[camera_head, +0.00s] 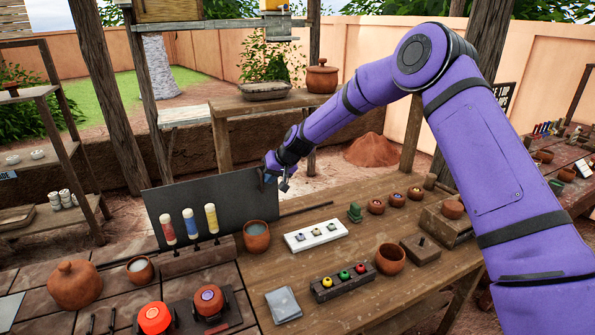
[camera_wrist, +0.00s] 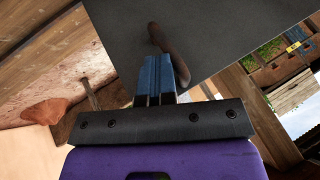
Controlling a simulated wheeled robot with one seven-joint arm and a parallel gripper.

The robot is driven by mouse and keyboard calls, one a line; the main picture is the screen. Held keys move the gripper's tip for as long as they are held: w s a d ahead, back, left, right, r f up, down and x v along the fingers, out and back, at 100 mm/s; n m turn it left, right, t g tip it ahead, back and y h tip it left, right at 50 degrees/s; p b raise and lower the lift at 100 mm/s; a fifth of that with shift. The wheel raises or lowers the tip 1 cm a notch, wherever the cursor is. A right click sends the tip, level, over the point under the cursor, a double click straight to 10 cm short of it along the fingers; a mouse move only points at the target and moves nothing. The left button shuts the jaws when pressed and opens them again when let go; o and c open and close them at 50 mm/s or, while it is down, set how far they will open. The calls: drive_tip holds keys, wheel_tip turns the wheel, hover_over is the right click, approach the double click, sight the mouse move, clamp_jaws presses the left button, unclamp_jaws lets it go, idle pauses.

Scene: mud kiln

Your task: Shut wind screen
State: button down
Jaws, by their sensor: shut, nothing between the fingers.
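The wind screen is a flat dark grey panel (camera_head: 225,193) standing upright at the back of the work table, behind the coloured bottles. In the wrist view, the grey panel (camera_wrist: 215,28) fills the top, with a dark brown curved handle (camera_wrist: 170,52) on it. My gripper (camera_head: 271,177) is at the panel's right end in the head view. In the wrist view its blue fingers (camera_wrist: 155,78) are together and empty, right beside the handle. I cannot tell whether they touch the handle or the panel.
A dark rail (camera_head: 305,208) runs along the table to the right of the panel. Three bottles (camera_head: 189,223) and a clay cup (camera_head: 256,236) stand close in front of it. A white tray (camera_head: 316,235) and several pots sit farther right.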

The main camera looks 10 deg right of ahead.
drive_tip(key=s+a, duration=0.2)
drive_tip(key=a, duration=0.4)
drive_tip(key=s+a, duration=0.2)
drive_tip(key=a, duration=0.4)
drive_tip(key=s+a, duration=0.2)
drive_tip(key=a, duration=0.5)
drive_tip(key=shift+s, duration=0.15)
drive_tip(key=shift+a, duration=0.15)
